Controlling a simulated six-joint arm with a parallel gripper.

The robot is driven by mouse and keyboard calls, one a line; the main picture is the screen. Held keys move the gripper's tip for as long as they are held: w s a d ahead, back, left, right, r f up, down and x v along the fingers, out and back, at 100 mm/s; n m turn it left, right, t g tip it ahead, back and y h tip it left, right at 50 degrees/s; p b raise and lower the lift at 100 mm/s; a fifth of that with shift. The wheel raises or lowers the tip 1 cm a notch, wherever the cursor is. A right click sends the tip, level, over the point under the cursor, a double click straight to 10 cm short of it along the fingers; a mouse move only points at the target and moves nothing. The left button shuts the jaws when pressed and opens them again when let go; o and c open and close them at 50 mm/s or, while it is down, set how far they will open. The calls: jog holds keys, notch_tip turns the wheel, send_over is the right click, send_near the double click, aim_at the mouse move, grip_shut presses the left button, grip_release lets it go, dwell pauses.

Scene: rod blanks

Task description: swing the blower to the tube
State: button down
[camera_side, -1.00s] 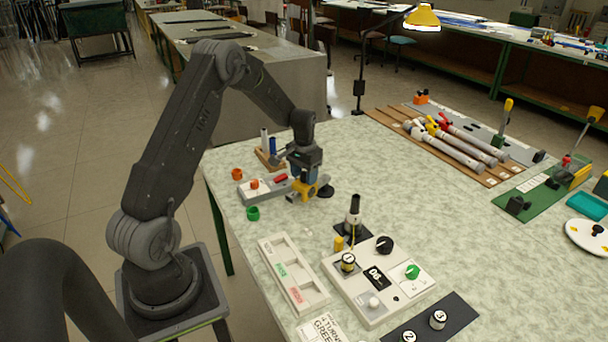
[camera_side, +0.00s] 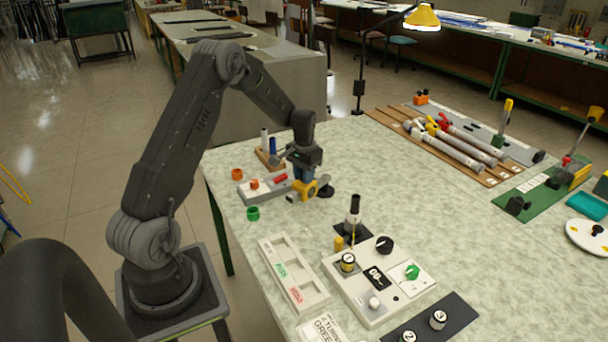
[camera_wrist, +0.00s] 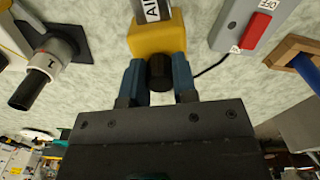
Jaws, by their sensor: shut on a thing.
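The blower has a yellow block (camera_wrist: 157,35) on a grey arm marked "AIR", with a black knob (camera_wrist: 159,72) at its end. My gripper (camera_wrist: 158,82) is shut with its blue fingers on either side of the knob. In the side view my gripper (camera_side: 304,177) points down at the yellow part of the blower (camera_side: 303,192), beside a round black foot. A tube (camera_side: 353,208), dark on top and pale below, stands upright on a black plate to the right, apart from the blower.
A grey switch box (camera_wrist: 246,20) with a red OFF switch and a wooden rack (camera_side: 268,158) with rods lie left of my gripper. Orange and green rings (camera_side: 252,213) lie nearby. A control panel (camera_side: 377,283) and a tray (camera_side: 291,275) stand in front.

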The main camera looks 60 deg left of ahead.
jog(key=shift+w+d+n, duration=0.3)
jog(key=shift+d+n, duration=0.3)
jog(key=shift+n, duration=0.05)
jog(key=shift+w+d+n, duration=0.3)
jog(key=shift+d+n, duration=0.25)
jog(key=shift+n, duration=0.1)
jog(key=w+d+n, duration=0.4)
jog(key=w+n, duration=0.2)
jog(key=n, duration=0.3)
jog(key=shift+w+d, duration=0.2)
jog(key=shift+w, duration=0.2)
jog(key=shift+n, duration=0.3)
jog(key=c, duration=0.9)
grip_release()
